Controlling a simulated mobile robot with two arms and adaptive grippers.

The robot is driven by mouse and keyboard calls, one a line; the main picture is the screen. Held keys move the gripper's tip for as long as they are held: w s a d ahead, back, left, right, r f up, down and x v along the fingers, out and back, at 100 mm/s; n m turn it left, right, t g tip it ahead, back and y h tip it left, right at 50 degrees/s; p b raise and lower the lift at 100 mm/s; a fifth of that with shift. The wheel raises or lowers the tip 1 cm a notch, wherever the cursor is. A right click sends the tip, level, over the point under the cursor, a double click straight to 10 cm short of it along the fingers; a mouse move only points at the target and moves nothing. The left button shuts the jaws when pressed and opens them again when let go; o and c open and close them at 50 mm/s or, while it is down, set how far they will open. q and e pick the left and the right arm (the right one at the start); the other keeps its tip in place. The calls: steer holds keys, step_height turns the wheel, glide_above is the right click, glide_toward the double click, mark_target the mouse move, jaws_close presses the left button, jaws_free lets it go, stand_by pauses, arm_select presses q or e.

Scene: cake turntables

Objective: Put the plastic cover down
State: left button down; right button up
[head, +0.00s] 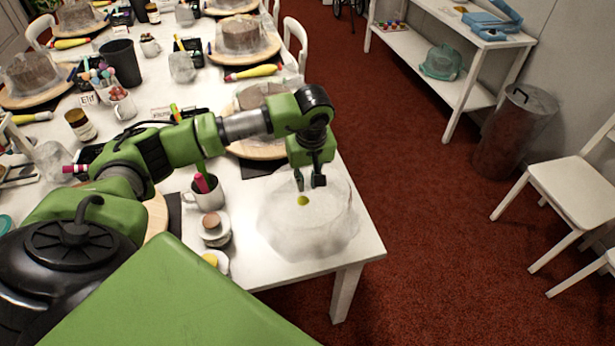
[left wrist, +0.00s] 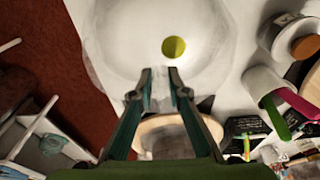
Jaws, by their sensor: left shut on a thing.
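The plastic cover (head: 335,222) is a clear, crinkled dome at the near right corner of the white table (head: 262,278). My left gripper (head: 311,184) points down at its top and is shut on it. The cover (left wrist: 110,45) also fills the top middle of the left wrist view, beyond the fingertips of my left gripper (left wrist: 160,76). A yellow-green disc (left wrist: 173,47) shows at the cover; I cannot tell whether it is on it or under it. Whether the cover's rim touches the table is unclear. My right gripper is not in view.
A mug (head: 208,194) with pink and green tools and a small lidded jar (head: 214,229) stand left of the cover. A wooden turntable (head: 258,147) is behind it. The table edge is close on the right, with red carpet beyond.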

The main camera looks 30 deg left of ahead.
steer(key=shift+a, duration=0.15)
arm_select(q)
steer(key=shift+f, duration=0.15)
steer(key=c, duration=2)
jaws_free()
steer(key=shift+o, duration=0.2)
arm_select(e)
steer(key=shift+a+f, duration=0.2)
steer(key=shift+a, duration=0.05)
arm_select(q)
steer(key=shift+r, duration=0.45)
step_height(320, 180, up, 11)
steer(key=s+d+b, duration=0.1)
steer(key=b, duration=0.2)
steer(key=shift+d+r, duration=0.2)
steer(key=shift+d, duration=0.05)
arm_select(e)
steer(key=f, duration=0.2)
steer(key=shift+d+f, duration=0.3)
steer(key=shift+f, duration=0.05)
arm_select(q)
steer(key=shift+s+f, duration=0.1)
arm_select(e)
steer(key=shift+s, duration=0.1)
